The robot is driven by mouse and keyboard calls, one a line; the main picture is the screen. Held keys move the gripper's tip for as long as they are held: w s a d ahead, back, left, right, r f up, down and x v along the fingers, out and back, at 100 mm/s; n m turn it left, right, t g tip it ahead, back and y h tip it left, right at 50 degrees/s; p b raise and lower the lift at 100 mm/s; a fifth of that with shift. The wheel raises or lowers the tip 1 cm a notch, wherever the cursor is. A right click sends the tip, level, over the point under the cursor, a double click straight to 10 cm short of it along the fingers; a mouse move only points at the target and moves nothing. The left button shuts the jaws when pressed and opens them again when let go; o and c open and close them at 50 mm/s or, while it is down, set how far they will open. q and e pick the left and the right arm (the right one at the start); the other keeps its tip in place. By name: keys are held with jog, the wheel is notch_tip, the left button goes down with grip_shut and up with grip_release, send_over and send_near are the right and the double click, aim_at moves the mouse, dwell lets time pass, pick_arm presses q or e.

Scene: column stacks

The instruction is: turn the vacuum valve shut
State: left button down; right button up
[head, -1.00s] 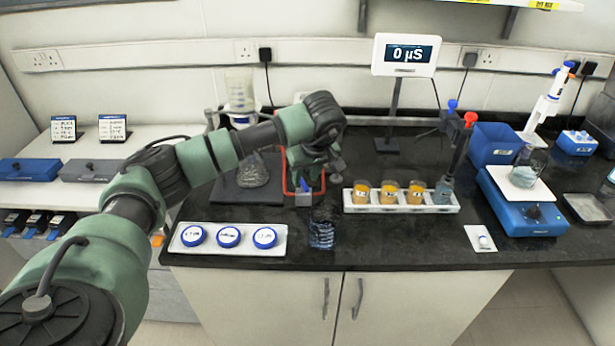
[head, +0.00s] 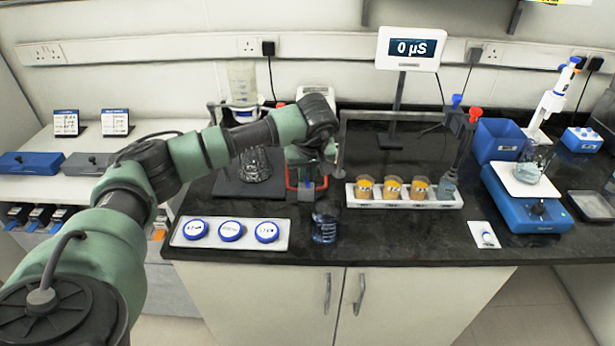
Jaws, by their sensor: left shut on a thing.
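My left arm reaches in from the left, and its gripper (head: 306,180) points down at the bench just right of the flask stand. My right gripper is out of view.
A glass flask (head: 254,164) stands left of the gripper under a column. A beaker (head: 325,226) stands close in front. A white rack (head: 352,200) with amber cups is to the right. A tray (head: 182,237) with blue-rimmed dishes lies front left.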

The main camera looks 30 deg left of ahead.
pick_arm(q)
jog(key=shift+a+f+m+b, duration=0.15)
jog(key=shift+m+b, duration=0.15)
jog(key=shift+m, duration=0.3)
jog(key=shift+r+m+t+h, duration=0.2)
jog(key=shift+m+t+h, duration=0.2)
jog(key=shift+m, duration=0.4)
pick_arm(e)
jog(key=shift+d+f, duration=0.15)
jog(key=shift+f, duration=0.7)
pick_arm(q)
jog(key=c, duration=1.5)
grip_release()
jog(key=shift+s, duration=0.1)
jog(key=shift+r, duration=0.1)
